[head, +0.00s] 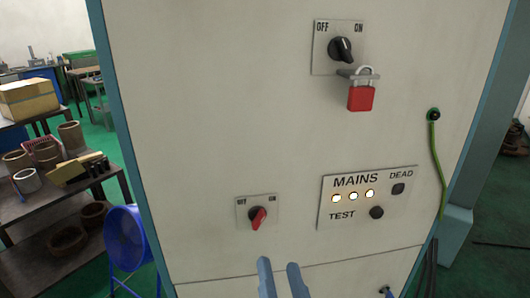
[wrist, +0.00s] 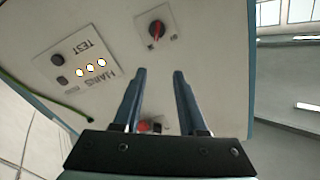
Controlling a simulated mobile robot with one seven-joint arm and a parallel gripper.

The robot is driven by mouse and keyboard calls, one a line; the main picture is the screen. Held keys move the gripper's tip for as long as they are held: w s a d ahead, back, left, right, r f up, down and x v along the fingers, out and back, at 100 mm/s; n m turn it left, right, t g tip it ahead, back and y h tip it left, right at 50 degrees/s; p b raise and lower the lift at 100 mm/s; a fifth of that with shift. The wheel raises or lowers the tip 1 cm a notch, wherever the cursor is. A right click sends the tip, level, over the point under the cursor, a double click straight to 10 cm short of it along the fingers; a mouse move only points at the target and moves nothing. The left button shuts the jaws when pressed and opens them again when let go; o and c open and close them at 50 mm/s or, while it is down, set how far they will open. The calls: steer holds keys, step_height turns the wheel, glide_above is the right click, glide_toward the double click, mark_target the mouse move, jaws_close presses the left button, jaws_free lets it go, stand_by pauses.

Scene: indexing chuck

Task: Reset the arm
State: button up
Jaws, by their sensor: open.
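My gripper (head: 281,273) shows at the bottom of the head view, its two blue-grey fingers apart. In the wrist view my gripper (wrist: 157,72) is open with nothing between its fingers. It is in front of a pale cabinet (head: 240,120), below the small red-handled switch (head: 258,218) in the head view. That switch shows in the wrist view (wrist: 156,30), beyond the fingertips. I cannot tell whether the gripper touches the cabinet.
A black OFF/ON rotary switch (head: 341,49) is at the top, with a red padlock (head: 361,98) on a hasp beside it. The MAINS panel (head: 348,215) has three lit lamps. A green cable (head: 437,165) hangs at right. A blue fan (head: 126,239) and cluttered bench (head: 75,190) stand left.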

step_height(320, 180, up, 32)
steer(key=s+a+n+t+h, duration=0.2)
steer(key=n+t, duration=0.1)
steer(key=t, duration=0.6)
steer(key=shift+s+a+n+h+b, duration=0.15)
steer(key=shift+a+n+h+b, duration=0.15)
steer(key=shift+n+b, duration=0.1)
